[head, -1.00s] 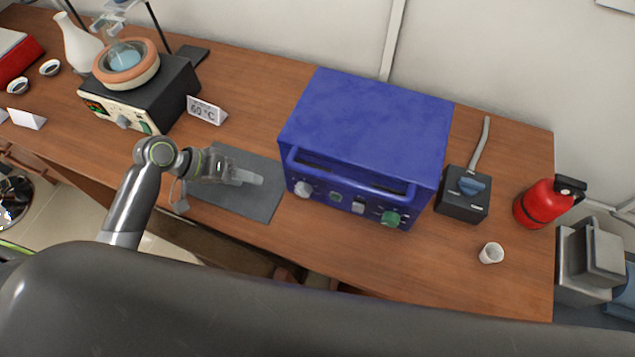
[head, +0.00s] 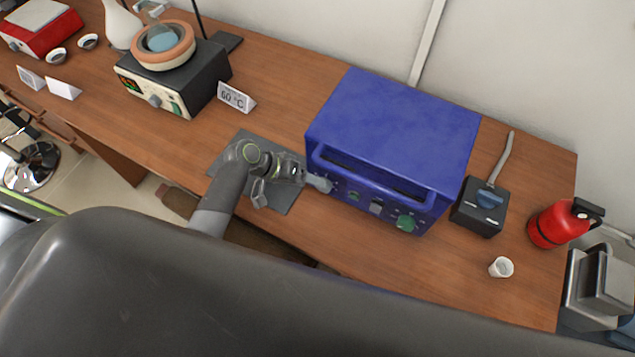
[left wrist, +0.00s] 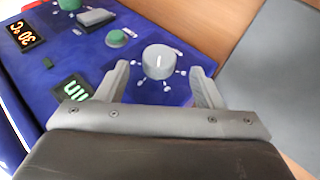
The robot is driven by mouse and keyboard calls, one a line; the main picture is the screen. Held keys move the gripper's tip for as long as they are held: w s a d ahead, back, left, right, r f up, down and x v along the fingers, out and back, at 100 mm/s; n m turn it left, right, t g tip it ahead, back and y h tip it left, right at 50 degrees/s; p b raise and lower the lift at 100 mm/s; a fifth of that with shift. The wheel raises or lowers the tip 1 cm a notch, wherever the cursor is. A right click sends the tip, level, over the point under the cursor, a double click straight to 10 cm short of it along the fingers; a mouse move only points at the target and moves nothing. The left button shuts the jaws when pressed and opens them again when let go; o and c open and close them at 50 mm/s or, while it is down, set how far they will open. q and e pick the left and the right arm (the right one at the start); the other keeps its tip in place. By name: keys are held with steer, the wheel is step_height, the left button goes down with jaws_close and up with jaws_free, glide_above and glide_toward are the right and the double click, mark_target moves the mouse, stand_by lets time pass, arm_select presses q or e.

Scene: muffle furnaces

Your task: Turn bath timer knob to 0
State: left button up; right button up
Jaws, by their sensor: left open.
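The blue box (head: 395,130) stands on the table with its control panel facing me. In the left wrist view, a round pale knob (left wrist: 158,62) with a white line on its face sits on the blue panel, with small marks around it. A green lit display reading "min" (left wrist: 73,88) is beside it. My left gripper (head: 322,184) is open at the left end of the panel, its fingers on either side of the knob. I cannot tell whether they touch it. My right gripper is not in view.
A grey mat (head: 285,197) lies below my left gripper. A black box with a lever (head: 478,215) and a white cup (head: 501,267) stand to the right.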

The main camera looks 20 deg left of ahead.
arm_select(q)
steer(key=shift+x, duration=2.1)
steer(key=shift+d, duration=0.1)
steer(key=shift+c, duration=0.3)
steer(key=shift+f, duration=0.1)
steer(key=c, duration=0.9)
